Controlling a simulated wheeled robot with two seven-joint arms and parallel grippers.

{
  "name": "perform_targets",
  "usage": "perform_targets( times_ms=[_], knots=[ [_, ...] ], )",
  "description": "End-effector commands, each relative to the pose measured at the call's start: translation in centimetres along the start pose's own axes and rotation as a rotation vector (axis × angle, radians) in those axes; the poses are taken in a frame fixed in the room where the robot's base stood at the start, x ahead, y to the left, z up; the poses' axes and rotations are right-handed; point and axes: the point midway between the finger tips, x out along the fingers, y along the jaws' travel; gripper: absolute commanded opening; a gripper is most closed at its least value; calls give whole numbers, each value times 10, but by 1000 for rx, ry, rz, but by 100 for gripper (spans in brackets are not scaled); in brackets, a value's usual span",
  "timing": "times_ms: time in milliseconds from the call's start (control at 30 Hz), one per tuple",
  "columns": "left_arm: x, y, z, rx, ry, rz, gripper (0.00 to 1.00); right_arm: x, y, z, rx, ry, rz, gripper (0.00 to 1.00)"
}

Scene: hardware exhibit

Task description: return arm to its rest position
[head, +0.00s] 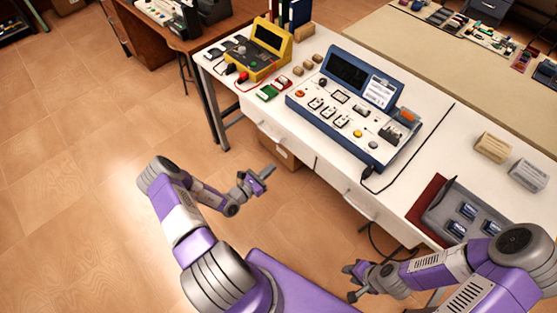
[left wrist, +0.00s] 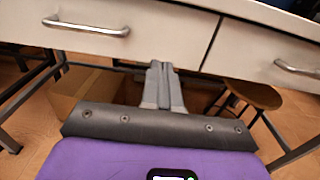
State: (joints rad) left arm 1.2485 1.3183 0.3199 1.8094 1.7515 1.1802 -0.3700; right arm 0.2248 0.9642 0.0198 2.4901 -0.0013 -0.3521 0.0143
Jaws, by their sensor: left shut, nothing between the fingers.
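My left gripper (head: 264,175) is in the air in front of the white table, below its top and apart from it. In the left wrist view its two grey fingers (left wrist: 161,88) are together with nothing between them, pointing at the drawer fronts. My right gripper (head: 354,281) is low at the bottom of the head view, in front of the table. It looks empty, but its small fingers do not show clearly how far apart they are.
The white table (head: 440,125) holds a blue console (head: 350,110), a yellow device (head: 258,50) and a grey tray (head: 465,215). Drawer handles (left wrist: 85,26) stick out from its front. A cardboard box (head: 280,150) and a stool (left wrist: 250,95) are underneath. The floor at left is clear.

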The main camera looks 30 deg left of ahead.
Motion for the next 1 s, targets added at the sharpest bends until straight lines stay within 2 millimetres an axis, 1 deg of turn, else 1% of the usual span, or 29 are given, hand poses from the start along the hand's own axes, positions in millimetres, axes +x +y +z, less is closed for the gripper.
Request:
perform_targets(
  times_ms=[33,100,200,467,567,667,700,767,800,867,900,967,1000],
  knots=[
    [-7,1,0,0,2,2,0,-2,0,0,0,-1,0,35],
    [-14,1,0,1,1,1,0,-2,-1,0,0,-1,0,35],
    [-20,0,0,1,1,1,0,-2,-1,1,0,-1,0,35],
    [-21,0,0,1,1,-2,0,-2,-1,1,0,-1,0,35],
    [-17,-14,0,2,13,-55,0,-2,-1,1,0,-1,0,35],
    [-9,-55,1,13,49,-209,0,-2,-1,1,0,-1,0,35],
    [-7,-80,1,23,73,-303,0,-2,-1,1,0,-1,0,35],
    [-9,-122,0,53,118,-473,0,-2,-1,1,0,-1,0,35],
    [-15,-153,-1,84,154,-602,0,-2,-1,1,0,-1,0,35],
    [-31,-196,-4,154,213,-805,0,-2,-1,1,0,-1,0,35],
    [-46,-222,-6,216,251,-941,0,-2,-1,0,0,-1,0,35],
    [-72,-250,-12,325,306,-1130,0,-2,-1,0,0,-1,0,35],
    [-89,-263,-16,409,337,-1245,0,-2,-1,0,0,-1,0,35]
  ],
)
